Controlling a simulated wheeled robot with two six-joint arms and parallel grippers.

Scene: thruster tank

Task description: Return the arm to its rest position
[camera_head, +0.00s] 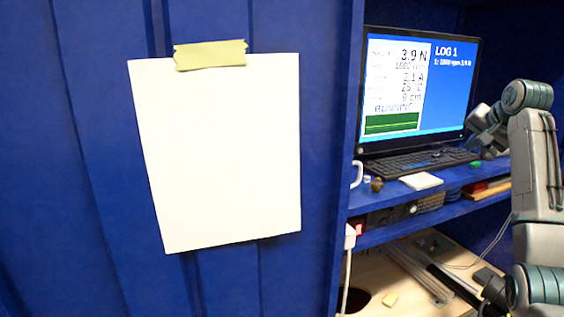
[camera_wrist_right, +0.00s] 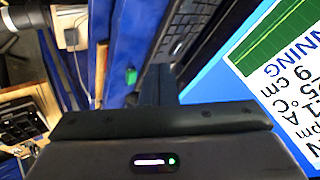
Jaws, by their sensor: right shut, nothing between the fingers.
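My right arm (camera_head: 537,165) rises along the right edge of the head view and bends over at the top. Its right gripper (camera_head: 478,130) is in front of the lower right part of the monitor, close to the keyboard's right end. In the wrist view the dark fingers (camera_wrist_right: 158,85) are together with nothing between them. Whether they touch the screen or a key cannot be told. My left gripper is not in view.
The monitor (camera_head: 420,90) shows "RUNNING" and "LOG 1". The keyboard (camera_head: 415,161), a white pad (camera_head: 421,181) and a small green object (camera_head: 475,164) lie on the blue shelf. A blue wall with a taped blank sheet (camera_head: 220,160) fills the left. A wooden-topped bench (camera_head: 400,300) lies below.

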